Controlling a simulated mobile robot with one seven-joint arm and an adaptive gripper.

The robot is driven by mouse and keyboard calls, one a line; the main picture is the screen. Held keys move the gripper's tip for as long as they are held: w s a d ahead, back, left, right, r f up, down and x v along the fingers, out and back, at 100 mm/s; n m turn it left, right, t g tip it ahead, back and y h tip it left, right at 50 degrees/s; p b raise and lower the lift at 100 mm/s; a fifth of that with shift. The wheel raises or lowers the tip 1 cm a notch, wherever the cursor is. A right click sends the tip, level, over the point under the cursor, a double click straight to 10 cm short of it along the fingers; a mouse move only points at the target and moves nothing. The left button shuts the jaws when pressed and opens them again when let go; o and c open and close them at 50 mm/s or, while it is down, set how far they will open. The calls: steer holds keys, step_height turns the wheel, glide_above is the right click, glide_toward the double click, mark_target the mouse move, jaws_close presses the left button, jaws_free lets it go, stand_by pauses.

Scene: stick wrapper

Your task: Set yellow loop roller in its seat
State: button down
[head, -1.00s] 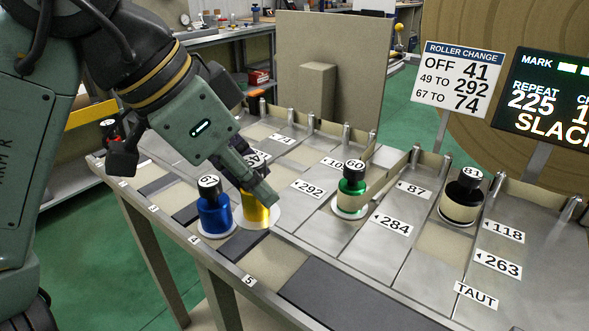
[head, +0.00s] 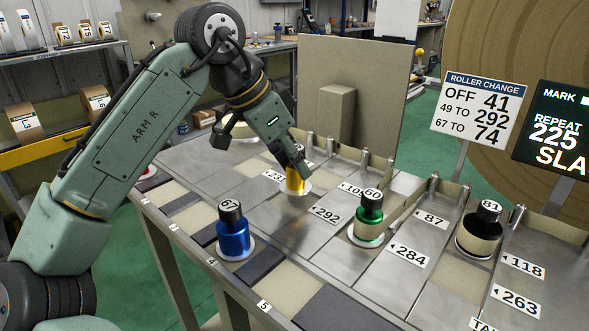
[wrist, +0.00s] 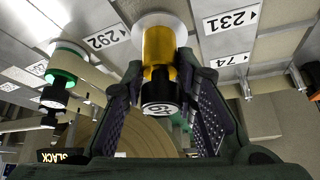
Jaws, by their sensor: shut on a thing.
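The yellow roller (head: 295,181) has a black cap and a round white base. It also shows in the wrist view (wrist: 159,62), where its cap number is only partly readable. My gripper (head: 297,168) is shut on the roller's upper part, with a finger on each side in the wrist view (wrist: 163,95). The roller looks upright over the grey table, between the 292 label (head: 327,215) and the 231 label (wrist: 231,20). I cannot tell whether its base touches the table. Any seat beneath it is hidden.
The blue roller 67 (head: 233,233) stands near the front edge. Metal posts line the back edge. The roller-change sign (head: 478,106) reads 49 to 292.

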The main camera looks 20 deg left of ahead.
steer(key=shift+f, duration=1.1)
steer(key=shift+f, duration=0.1)
steer(key=shift+f, duration=0.1)
steer(key=c, duration=1.3)
jaws_free()
steer(key=shift+r, duration=0.45)
steer(key=v, duration=1.1)
steer(key=shift+s+a+r+p, duration=0.15)
steer(key=shift+s+r+p, duration=0.1)
steer(key=shift+p, duration=0.1)
steer(key=shift+a, duration=0.1)
